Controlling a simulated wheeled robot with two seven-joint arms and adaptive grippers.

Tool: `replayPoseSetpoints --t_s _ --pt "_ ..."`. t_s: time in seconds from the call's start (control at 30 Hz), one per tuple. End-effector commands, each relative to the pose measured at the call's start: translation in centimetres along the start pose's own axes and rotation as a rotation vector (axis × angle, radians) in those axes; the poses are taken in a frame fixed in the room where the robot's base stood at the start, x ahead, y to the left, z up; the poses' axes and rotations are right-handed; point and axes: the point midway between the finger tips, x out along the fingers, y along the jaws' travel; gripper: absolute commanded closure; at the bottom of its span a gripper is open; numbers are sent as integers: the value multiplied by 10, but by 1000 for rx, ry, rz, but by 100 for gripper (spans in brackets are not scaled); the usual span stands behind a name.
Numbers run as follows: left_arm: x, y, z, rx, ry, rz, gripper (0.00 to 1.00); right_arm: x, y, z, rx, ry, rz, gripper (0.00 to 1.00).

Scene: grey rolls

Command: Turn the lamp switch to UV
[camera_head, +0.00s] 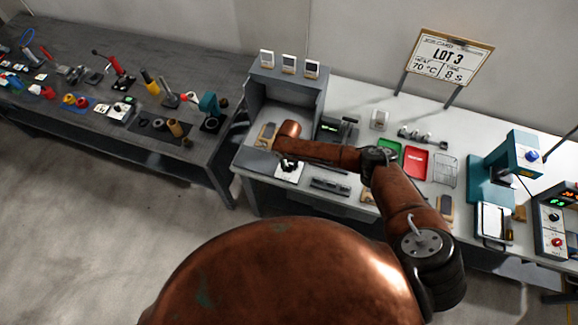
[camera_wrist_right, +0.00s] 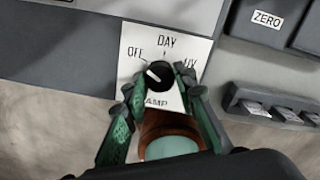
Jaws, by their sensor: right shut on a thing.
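The lamp switch is a round black knob (camera_wrist_right: 159,74) on a white plate (camera_wrist_right: 133,43) marked OFF, DAY and UV. Its white pointer line lies toward the left, on the OFF side. In the wrist view my right gripper (camera_wrist_right: 160,90) has its green fingers on either side of the knob, shut on it. In the head view my right gripper (camera_head: 290,163) is at the white plate (camera_head: 288,176) at the front of the grey booth (camera_head: 262,97). The arm partly covers the booth's front there. My left gripper does not show.
A ZERO label (camera_wrist_right: 267,19) and a grey rack (camera_wrist_right: 270,103) lie right of the plate. Red (camera_head: 415,162) and green (camera_head: 388,157) trays, a wire basket (camera_head: 446,170) and a teal press (camera_head: 505,160) stand further right. A dark bench (camera_head: 60,110) with tools is at left.

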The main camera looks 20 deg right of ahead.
Motion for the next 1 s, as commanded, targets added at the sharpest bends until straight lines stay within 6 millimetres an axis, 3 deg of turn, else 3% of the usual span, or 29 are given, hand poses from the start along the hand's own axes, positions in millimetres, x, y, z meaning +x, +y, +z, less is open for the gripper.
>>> replayPoseSetpoints --t_s 0.13,0.47,1.0 --pt "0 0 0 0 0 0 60 0 -1 0 1 0 -1 99" --pt "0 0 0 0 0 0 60 0 0 0 51 0 -1 99" --pt "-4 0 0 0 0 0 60 0 0 0 480 1 -1 99"
